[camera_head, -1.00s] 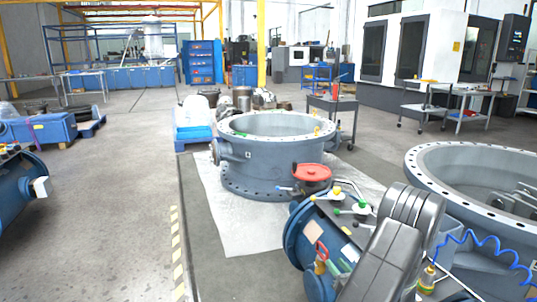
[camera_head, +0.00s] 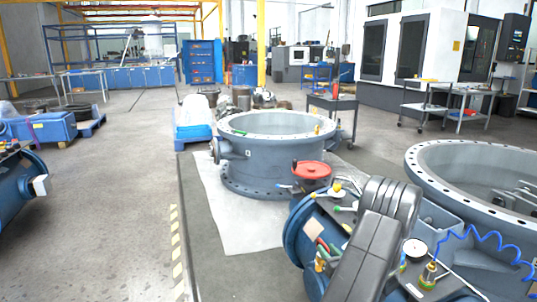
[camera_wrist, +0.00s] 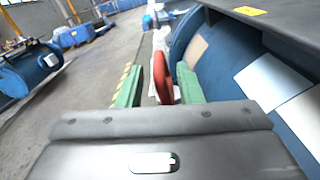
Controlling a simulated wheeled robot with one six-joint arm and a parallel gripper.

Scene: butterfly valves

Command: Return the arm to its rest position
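My gripper (camera_wrist: 157,88) shows in the wrist view with its two green fingers apart. A red part (camera_wrist: 162,78) stands in the gap between the fingers, with space on both sides; I cannot tell whether it is near them or farther off. A blue cylindrical body (camera_wrist: 225,70) lies just right of the fingers. In the head view my dark grey arm (camera_head: 372,250) is folded in front of the blue valve assembly (camera_head: 300,235) at the lower right. The gripper itself is hidden there.
A red handwheel (camera_head: 311,170) stands beyond my arm. A large grey-blue flanged ring (camera_head: 275,165) sits on a pale sheet (camera_head: 240,230); another ring (camera_head: 470,165) is at the right. A blue hose (camera_head: 485,245) curls at lower right.

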